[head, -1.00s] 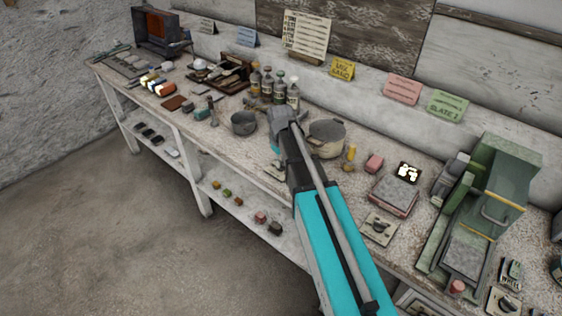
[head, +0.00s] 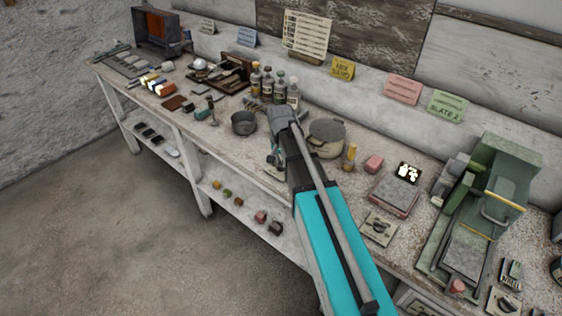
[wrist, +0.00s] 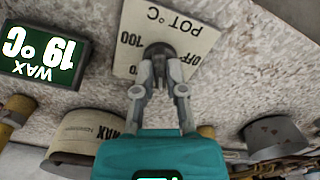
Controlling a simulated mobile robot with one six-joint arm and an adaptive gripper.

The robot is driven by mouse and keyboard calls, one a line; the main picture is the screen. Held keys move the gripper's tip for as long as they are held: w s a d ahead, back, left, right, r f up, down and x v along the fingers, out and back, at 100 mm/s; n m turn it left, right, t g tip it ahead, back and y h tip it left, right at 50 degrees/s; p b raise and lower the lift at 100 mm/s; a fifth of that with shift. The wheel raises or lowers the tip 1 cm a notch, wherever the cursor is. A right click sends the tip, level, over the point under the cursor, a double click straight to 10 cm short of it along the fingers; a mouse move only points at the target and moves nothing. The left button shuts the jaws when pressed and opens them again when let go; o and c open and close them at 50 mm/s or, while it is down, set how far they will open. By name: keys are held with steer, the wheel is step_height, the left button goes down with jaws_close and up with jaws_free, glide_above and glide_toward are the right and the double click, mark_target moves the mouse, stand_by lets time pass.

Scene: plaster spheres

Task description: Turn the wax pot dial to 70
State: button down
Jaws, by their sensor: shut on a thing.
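My gripper (wrist: 160,66) is shut on the dark round dial knob (wrist: 158,49) in the wrist view. The knob sits on a cream plate (wrist: 196,22) lettered POT °C, with 100 and OFF marks, shown upside down. The fingers cover part of the knob, and I cannot tell its pointer's setting. A green display (wrist: 42,55) beside the plate reads WAX 19 °C. The wax pot (wrist: 88,128), with a WAX label, is partly hidden behind my gripper's body. In the head view my gripper (head: 275,160) is at the bench's front edge, left of the lidded wax pot (head: 326,140).
A dark open pot (head: 243,123) and several bottles (head: 267,85) stand left of and behind my arm. Right of the wax pot are a pink block (head: 373,164), a scale-like slab (head: 393,194), another dial plate (head: 380,228) and a green machine (head: 480,220).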

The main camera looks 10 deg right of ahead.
steer(key=m, duration=0.5)
steer(key=shift+m, duration=0.4)
steer(key=m, duration=0.5)
steer(key=shift+m, duration=0.4)
steer(key=c, duration=0.7)
jaws_free()
steer(key=shift+n, duration=0.4)
